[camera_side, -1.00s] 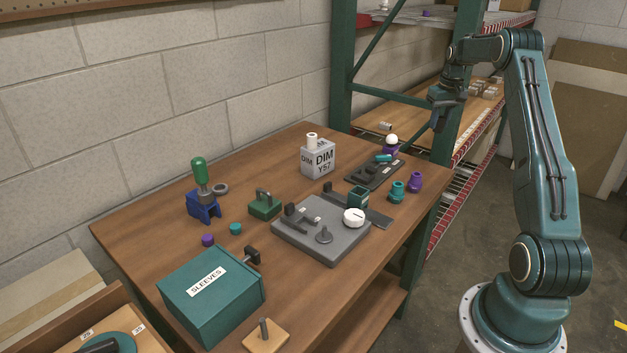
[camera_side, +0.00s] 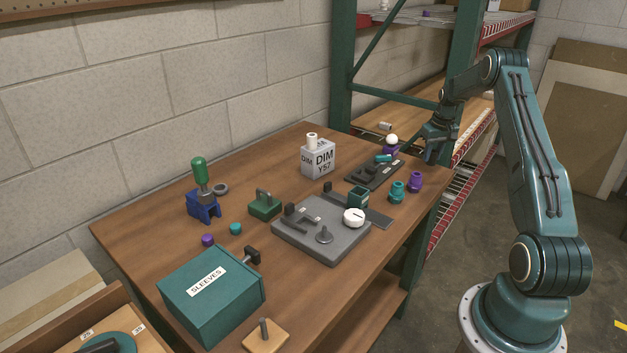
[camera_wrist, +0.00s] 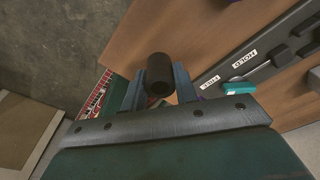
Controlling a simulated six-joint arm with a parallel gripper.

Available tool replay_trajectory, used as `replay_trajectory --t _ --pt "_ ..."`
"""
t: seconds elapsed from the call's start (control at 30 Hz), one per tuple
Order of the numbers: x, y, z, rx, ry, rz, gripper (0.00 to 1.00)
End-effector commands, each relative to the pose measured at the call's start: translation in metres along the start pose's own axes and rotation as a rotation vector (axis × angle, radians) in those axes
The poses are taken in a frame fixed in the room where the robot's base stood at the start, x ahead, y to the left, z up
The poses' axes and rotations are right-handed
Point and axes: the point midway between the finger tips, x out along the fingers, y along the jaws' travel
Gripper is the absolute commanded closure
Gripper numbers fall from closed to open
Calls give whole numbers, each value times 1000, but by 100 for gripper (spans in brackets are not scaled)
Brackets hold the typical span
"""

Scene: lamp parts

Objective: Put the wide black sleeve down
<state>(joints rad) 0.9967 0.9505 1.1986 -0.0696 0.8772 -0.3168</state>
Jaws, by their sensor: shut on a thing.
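The wide black sleeve (camera_wrist: 159,77) shows between the two fingers of my gripper (camera_wrist: 157,88) in the wrist view, with its open end towards the camera. My gripper is shut on it. In the side view my gripper (camera_side: 432,155) hangs above the far right edge of the table (camera_side: 130,232), close to the rack.
Below and left of my gripper are a purple part (camera_side: 415,181), a teal part (camera_side: 397,191) and a dark fixture plate (camera_side: 385,175). A white ball (camera_side: 391,139) sits on a purple base nearby. The green rack upright (camera_side: 466,70) stands close behind the arm.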

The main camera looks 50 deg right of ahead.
Motion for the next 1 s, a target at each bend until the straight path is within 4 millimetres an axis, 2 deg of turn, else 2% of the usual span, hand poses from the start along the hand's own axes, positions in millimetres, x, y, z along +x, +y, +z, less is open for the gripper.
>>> replay_trajectory --t 0.33,0.83,0.87,0.97,1.0 --pt "36 0 5 0 -3 -1 93" --pt "42 0 6 0 -2 0 93" --pt "42 0 6 0 -2 0 69" --pt "42 0 6 0 -1 0 49" --pt "42 0 6 0 -1 0 49"
